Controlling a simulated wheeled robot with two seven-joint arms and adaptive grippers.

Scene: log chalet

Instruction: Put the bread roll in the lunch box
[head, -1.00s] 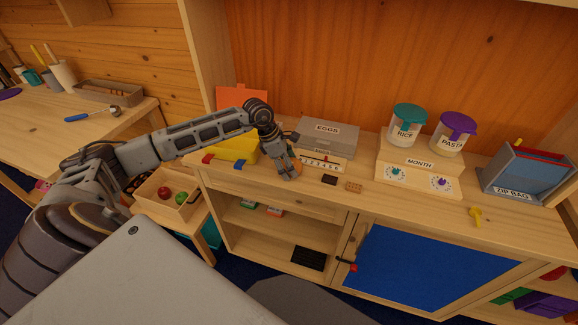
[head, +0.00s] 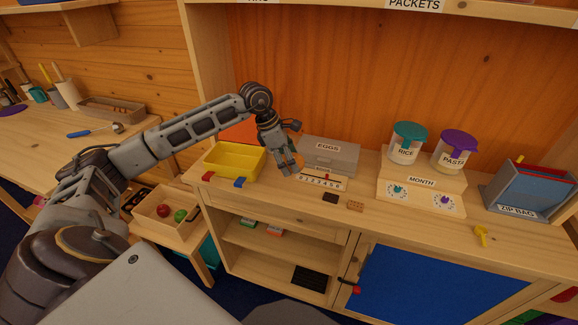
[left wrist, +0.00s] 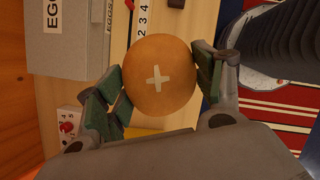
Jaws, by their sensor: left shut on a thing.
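My left gripper (head: 290,168) is shut on the bread roll, a round brown bun with a pale cross (left wrist: 158,78), which sits between its green finger pads in the left wrist view. In the head view the gripper mostly hides the roll. It is above the counter, left of the grey egg box and right of the lunch box. The lunch box is a yellow open tub (head: 232,174) with a raised orange lid behind it and red and blue latches at its front. It looks empty. My right gripper is not in view.
The grey egg box (head: 328,152) and a number strip (head: 322,182) are close to the gripper's right. The month stand (head: 421,187) with rice and pasta jars is further right. A wooden crate (head: 166,211) with fruit stands lower left. A shelf overhangs above.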

